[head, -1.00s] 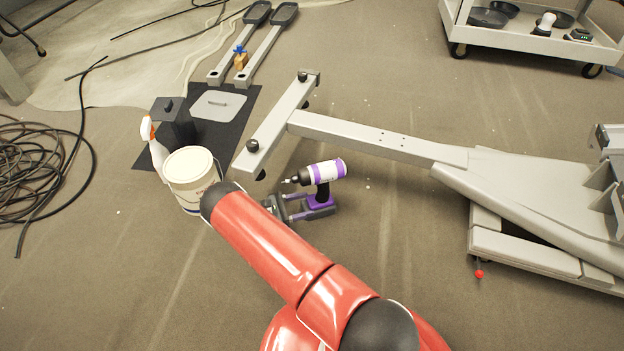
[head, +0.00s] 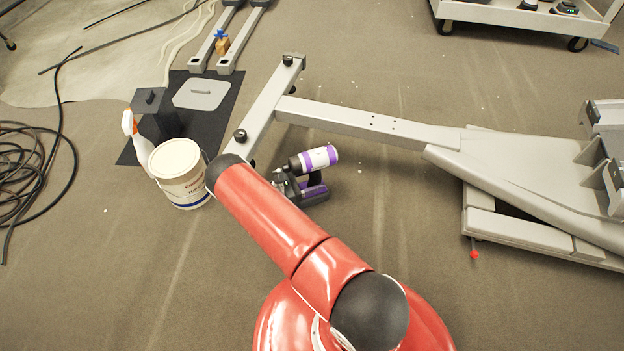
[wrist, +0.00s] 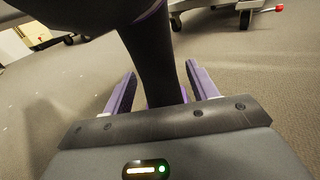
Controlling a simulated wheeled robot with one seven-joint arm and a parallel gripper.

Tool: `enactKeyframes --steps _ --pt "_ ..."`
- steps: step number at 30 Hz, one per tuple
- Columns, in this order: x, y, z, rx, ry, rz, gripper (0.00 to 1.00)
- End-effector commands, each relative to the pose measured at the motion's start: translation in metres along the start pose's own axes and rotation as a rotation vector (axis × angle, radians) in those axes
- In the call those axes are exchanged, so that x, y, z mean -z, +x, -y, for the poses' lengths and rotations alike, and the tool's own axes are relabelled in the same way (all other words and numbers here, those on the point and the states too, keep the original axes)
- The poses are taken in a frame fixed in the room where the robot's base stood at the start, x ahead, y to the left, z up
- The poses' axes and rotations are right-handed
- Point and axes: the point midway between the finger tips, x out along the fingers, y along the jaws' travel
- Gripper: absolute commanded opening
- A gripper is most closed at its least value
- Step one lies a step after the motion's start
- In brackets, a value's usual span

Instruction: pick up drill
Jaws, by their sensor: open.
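The drill stands upright on the floor; its white and purple body (head: 318,158) shows just right of my arm's end in the head view. In the wrist view its dark handle (wrist: 148,50) rises between the two purple fingers of my gripper (wrist: 160,72). The fingers are open, one on each side of the handle, with a visible gap on the left. In the head view my gripper (head: 302,188) is low beside the drill's handle, partly hidden by my red arm. The drill's lower end is mostly hidden in the wrist view.
A grey metal frame (head: 370,122) lies close behind the drill. A white bucket (head: 180,175), a spray bottle (head: 136,138) and a black box (head: 155,112) stand to the left. A cart (head: 520,18) is at the back right. The front right floor is clear.

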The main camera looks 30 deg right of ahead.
Motion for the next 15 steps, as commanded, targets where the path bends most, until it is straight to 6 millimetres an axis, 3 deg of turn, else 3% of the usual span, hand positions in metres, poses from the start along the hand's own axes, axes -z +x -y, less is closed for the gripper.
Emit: enactKeyframes --steps 3,15 --pt "-0.0001 -0.0004 -0.0001 0.0 0.0 0.0 0.56" --pt "0.0 -0.0005 0.0001 0.001 0.0 0.0 0.03"
